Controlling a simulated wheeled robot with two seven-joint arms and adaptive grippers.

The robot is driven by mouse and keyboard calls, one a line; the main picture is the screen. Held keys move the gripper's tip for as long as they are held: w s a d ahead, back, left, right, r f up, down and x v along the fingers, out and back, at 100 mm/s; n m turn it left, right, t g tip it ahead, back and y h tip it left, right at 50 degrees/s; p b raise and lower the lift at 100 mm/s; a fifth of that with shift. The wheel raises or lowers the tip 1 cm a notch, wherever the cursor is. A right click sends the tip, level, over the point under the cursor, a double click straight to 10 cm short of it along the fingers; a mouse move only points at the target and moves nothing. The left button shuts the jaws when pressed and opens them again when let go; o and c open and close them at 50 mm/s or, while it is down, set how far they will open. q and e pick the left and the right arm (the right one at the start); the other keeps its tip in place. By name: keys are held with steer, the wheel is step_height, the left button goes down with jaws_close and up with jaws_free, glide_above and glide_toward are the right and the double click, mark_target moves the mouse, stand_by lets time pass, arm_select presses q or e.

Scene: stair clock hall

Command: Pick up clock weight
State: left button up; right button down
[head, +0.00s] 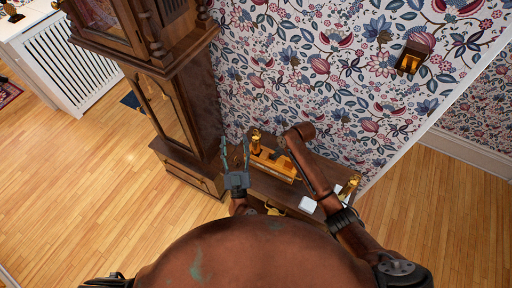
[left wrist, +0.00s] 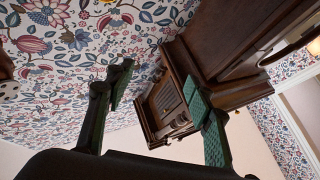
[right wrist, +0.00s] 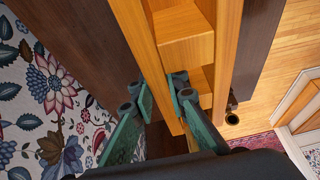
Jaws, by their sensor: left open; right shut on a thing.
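No clock weight can be told for certain. A small brass piece (head: 256,142) stands at the back left of the dark side table, and another brass piece (head: 350,186) stands at its right end. An orange wooden rack (head: 272,166) lies on the table between them. My left gripper (head: 235,145) is open and empty, pointing up in front of the tall clock; its spread fingers show in the left wrist view (left wrist: 160,105). My right gripper (right wrist: 165,110) is shut on an orange wooden piece (right wrist: 190,50), apparently the rack. In the head view my right arm hides that gripper.
The tall wooden clock (head: 185,100) stands left of the table (head: 325,172), close to my left gripper. Wooden floor (head: 80,170) is clear at left.

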arm_select(q)
steer(key=s+d+f+g, duration=0.2)
steer(key=d+f+g, duration=0.1)
steer(key=f, duration=0.3)
steer(key=m+g, duration=0.2)
steer(key=g, duration=0.1)
glide_toward(257, 145)
steer(key=w, duration=0.2)
steer(key=w+a, duration=0.1)
steer(key=w, duration=0.4)
steer(key=shift+a+f, duration=0.15)
steer(key=shift+f, duration=0.05)
steer(key=w, duration=0.5)
steer(key=shift+f, duration=0.2)
steer(key=shift+c, duration=0.2)
jaws_close()
steer(key=shift+w+r, duration=0.1)
steer(key=shift+r, duration=0.2)
